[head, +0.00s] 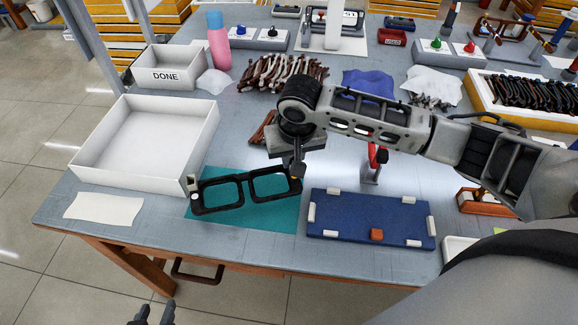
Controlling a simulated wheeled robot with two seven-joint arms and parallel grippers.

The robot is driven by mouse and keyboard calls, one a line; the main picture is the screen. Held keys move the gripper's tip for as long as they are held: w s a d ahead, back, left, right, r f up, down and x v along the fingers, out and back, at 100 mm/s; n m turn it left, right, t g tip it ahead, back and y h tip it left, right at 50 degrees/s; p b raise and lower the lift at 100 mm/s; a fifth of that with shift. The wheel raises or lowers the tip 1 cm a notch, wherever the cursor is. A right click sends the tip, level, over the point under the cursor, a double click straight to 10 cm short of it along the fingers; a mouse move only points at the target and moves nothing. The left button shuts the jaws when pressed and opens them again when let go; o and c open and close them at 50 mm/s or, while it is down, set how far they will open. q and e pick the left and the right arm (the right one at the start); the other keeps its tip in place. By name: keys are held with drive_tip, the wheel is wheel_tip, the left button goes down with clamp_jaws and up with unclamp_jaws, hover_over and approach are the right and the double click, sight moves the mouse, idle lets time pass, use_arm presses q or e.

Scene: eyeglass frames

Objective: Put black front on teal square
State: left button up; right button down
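The black front (222,208), an eyeglass frame front with two empty lens openings, is over the teal square (262,219) on the table. Its left end reaches the square's left edge, and its right end is near the upper right corner. Whether it touches the square or is just above it I cannot tell. My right gripper (297,172) points down at the front's right end and appears shut on it; the wrist hides part of the fingers. My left gripper (154,315) shows only its fingertips at the bottom edge, apart and empty, off the table.
A blue tray (365,222) with white pads and an orange block lies to the right. An empty white box (147,142) and a white cloth (104,208) are to the left. A DONE bin (165,77), a pink bottle (218,42) and heaped brown temples (283,72) stand behind.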

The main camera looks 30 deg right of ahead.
drive_tip(key=shift+w+f, duration=0.45)
drive_tip(key=shift+f, duration=0.05)
drive_tip(key=shift+s+x, duration=0.2)
drive_tip(key=shift+x, duration=1.55)
drive_tip(key=shift+a+f, duration=0.1)
drive_tip(key=c, duration=1.4)
unclamp_jaws()
drive_tip(key=shift+o, duration=0.2)
drive_tip(key=v, duration=1.1)
drive_tip(key=shift+w+p, duration=0.1)
drive_tip(key=shift+p, duration=0.25)
drive_tip(key=shift+r, duration=0.6)
